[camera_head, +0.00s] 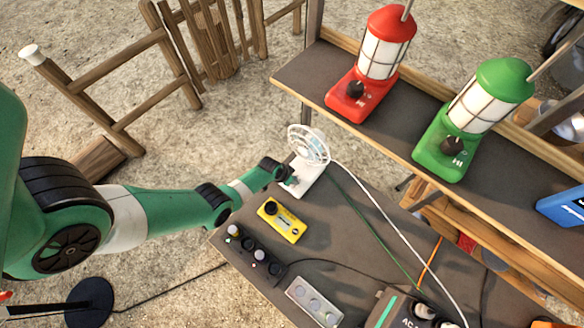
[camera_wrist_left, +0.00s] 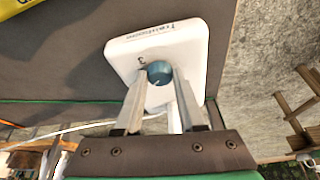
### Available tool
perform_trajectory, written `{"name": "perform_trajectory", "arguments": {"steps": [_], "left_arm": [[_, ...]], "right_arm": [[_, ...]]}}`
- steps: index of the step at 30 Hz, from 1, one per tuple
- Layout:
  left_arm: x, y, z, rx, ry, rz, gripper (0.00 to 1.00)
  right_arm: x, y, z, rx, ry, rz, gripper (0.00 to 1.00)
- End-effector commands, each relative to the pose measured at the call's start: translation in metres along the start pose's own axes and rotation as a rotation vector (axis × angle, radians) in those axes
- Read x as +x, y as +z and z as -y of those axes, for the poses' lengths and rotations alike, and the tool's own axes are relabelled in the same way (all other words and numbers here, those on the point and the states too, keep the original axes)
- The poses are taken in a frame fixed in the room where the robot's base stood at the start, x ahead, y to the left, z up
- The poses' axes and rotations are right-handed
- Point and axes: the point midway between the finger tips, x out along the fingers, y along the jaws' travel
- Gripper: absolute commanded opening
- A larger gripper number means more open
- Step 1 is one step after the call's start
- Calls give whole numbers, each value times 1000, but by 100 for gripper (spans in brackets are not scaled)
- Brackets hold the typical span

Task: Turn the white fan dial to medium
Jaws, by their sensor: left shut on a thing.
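The white fan (camera_head: 309,147) stands near the far end of the grey table, its round cage upright and its flat white base (camera_head: 309,183) towards me. In the left wrist view the base (camera_wrist_left: 137,48) shows dark lettering and a number 3 beside a round blue-grey dial (camera_wrist_left: 160,73). My left gripper (camera_head: 291,177) is at the base. In the left wrist view its two fingers (camera_wrist_left: 160,85) are closed around the dial, one on each side. The dial's pointer setting is too small to tell. My right gripper is in neither view.
A yellow box with a black knob (camera_head: 282,220), a black strip of knobs (camera_head: 254,250) and a grey panel (camera_head: 313,301) lie on the table (camera_head: 345,225). A red lantern (camera_head: 372,62) and a green lantern (camera_head: 472,118) stand on the raised shelf. A white cable (camera_head: 388,208) runs from the fan.

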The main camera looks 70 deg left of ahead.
Motion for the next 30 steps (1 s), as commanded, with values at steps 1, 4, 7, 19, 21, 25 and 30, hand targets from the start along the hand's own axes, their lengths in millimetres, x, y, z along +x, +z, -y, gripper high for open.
{"name": "perform_trajectory", "arguments": {"steps": [1,4,7,19,21,25,30], "left_arm": [[2,2,2,35,15,2,0],[3,2,2,124,52,2,0],[3,2,3,212,88,2,0],[2,0,6,506,209,5,0],[2,0,6,540,223,5,0],[2,-1,6,588,242,4,0],[2,0,6,623,256,5,0]], "right_arm": [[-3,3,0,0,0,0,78],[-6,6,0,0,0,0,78],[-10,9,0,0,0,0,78],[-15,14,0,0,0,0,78],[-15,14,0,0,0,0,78],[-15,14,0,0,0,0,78],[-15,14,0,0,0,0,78]]}}
